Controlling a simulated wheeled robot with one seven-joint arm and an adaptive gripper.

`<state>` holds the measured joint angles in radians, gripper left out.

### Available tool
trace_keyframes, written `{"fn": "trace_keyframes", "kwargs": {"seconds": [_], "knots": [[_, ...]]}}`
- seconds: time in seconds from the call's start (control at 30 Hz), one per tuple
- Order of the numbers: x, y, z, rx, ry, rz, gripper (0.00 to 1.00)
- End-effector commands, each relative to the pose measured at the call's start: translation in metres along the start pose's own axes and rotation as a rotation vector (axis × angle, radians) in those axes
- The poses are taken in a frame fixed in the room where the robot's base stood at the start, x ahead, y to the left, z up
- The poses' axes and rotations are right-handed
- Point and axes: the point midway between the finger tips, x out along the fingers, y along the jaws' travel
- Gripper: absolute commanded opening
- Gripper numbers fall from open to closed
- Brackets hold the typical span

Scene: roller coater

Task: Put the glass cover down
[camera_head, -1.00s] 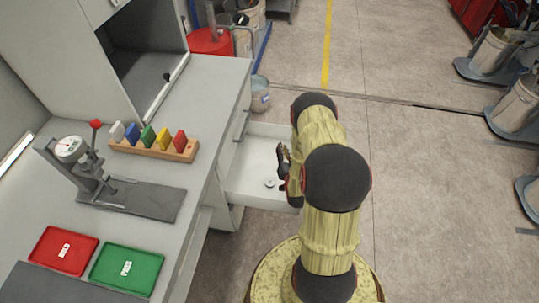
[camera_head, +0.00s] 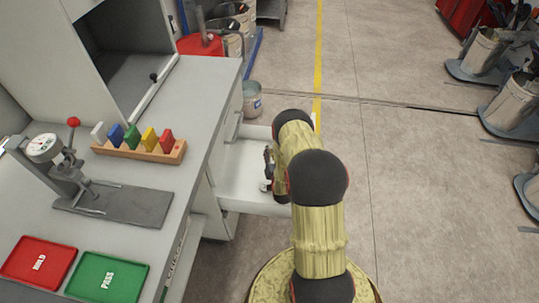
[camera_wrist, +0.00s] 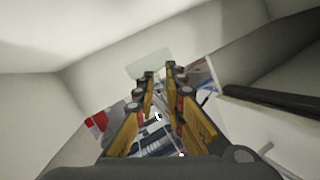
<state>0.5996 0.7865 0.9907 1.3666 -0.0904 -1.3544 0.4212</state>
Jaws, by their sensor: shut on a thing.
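In the wrist view a pale, see-through pane, which looks like the glass cover (camera_wrist: 150,63), shows at the tips of my gripper (camera_wrist: 160,74). The yellow-sided fingers are close together at their tips, shut on it. In the head view my gripper (camera_head: 268,163) is over the open white drawer (camera_head: 238,178), partly hidden by my arm. The glass cover cannot be made out there. A small round thing (camera_head: 264,186) shows in the drawer just below my gripper, partly covered.
The grey bench (camera_head: 205,95) stands left of the drawer. It bears a wooden rack (camera_head: 150,150) of coloured blocks, a dial gauge stand (camera_head: 125,203), a red tray (camera_head: 38,262) and a green tray (camera_head: 108,277). A bucket (camera_head: 252,100) stands behind the drawer.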

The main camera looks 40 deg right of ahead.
Motion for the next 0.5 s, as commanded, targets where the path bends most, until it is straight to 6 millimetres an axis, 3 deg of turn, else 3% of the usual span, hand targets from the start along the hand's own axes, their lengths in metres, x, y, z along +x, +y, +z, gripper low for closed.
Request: {"fn": "trace_keyframes", "kwargs": {"seconds": [0.5], "knots": [[0.0021, 0.0022, 0.0048, 0.000, 0.002, -0.001, 0.00]]}}
